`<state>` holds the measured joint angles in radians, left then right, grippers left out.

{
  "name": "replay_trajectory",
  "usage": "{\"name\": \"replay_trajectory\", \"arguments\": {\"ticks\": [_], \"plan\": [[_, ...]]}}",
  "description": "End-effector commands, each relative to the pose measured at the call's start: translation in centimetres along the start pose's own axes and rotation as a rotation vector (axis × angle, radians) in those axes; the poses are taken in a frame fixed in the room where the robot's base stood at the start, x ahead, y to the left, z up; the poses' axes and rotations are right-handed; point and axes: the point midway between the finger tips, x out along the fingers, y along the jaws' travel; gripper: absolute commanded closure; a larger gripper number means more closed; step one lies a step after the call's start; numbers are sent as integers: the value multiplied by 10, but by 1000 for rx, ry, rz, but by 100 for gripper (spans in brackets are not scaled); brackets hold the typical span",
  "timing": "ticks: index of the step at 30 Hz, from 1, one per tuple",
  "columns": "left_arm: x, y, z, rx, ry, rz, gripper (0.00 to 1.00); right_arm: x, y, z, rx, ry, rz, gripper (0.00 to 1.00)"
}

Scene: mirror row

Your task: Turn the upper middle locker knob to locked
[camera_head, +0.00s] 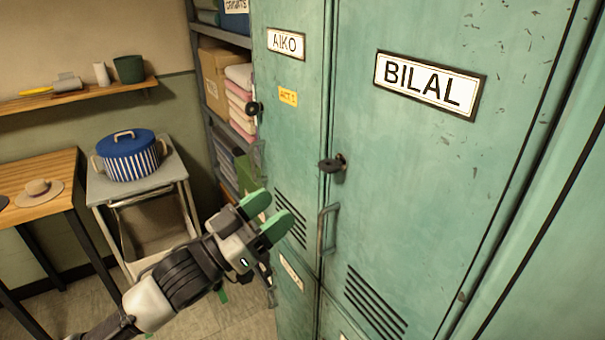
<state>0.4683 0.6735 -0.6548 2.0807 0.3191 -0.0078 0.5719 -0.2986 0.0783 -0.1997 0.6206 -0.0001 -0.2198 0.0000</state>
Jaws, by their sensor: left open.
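The green locker door labelled BILAL (430,200) fills the right half of the view, between the AIKO door (290,110) and another green panel at the far right. Its dark knob (333,164) sits near the door's left edge, with its grip pointing left. A second dark knob (253,108) is on the AIKO door. My left gripper (266,214) is open and empty, with green fingertips. It appears below and left of the BILAL knob, in front of the AIKO door, touching neither knob. My right gripper is out of view.
A metal handle (326,229) sticks out below the BILAL knob. At left are a grey cart (175,180) with a blue striped pot (130,158), a wooden table (50,190) with a hat, and a wall shelf (60,98). A storage rack (215,95) stands beside the lockers.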

Motion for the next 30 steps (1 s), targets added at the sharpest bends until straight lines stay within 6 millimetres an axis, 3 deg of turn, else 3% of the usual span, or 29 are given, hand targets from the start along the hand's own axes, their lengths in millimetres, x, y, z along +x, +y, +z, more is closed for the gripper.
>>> {"name": "replay_trajectory", "arguments": {"ticks": [3, 6, 21, 30], "plan": [[1, 19, -18, -5, 29, 56, 39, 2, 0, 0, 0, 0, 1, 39], [7, 22, -23, -8, 36, 67, 39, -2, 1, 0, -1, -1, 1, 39], [92, 27, -27, -8, 35, 64, 39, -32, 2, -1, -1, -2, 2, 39], [109, 28, -24, -6, 33, 64, 39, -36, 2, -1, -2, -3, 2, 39]]}}
